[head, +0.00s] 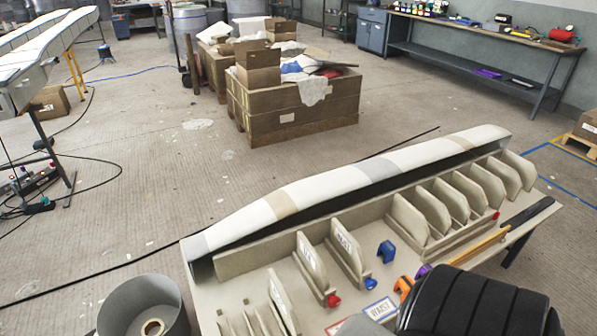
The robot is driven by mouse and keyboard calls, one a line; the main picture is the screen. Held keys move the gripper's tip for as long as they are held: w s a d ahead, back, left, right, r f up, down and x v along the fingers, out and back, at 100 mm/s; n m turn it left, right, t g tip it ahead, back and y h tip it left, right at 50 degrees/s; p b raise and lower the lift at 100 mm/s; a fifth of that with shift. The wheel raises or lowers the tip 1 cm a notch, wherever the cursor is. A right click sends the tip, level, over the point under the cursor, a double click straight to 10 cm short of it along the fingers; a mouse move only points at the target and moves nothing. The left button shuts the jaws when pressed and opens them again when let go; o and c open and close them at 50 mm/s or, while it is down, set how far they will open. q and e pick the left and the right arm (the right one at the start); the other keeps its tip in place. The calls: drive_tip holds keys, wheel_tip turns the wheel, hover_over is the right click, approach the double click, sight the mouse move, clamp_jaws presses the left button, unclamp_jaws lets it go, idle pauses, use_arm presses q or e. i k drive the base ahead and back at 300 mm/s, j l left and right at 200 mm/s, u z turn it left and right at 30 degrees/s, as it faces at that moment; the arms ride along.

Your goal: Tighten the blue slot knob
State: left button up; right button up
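A small blue knob (369,283) sits at the front foot of a beige upright slot board (346,250) with a white label, on the work table (240,285). A red knob (333,300) sits at the foot of the labelled board to its left. Another red knob (496,215) shows at the right rack of boards. How tight the blue knob is cannot be seen. Neither of my grippers is in view.
A blue clamp-like piece (386,252), an orange one (403,287) and a blue-edged label card (381,308) lie near the knob. A long pale mould (350,178) lines the table's back. A black ribbed shape hides the lower right. A grey bin (142,300) stands left.

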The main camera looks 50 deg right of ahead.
sight(371, 284)
drive_tip(key=k+l+u, duration=0.2)
drive_tip(key=l+u, duration=0.2)
drive_tip(key=l, duration=0.2)
drive_tip(key=k+l+u, duration=0.25)
drive_tip(key=l+u, duration=0.2)
drive_tip(key=k+l+u, duration=0.4)
drive_tip(key=l, duration=0.15)
drive_tip(key=k+l+u, duration=0.4)
drive_tip(key=i, duration=0.1)
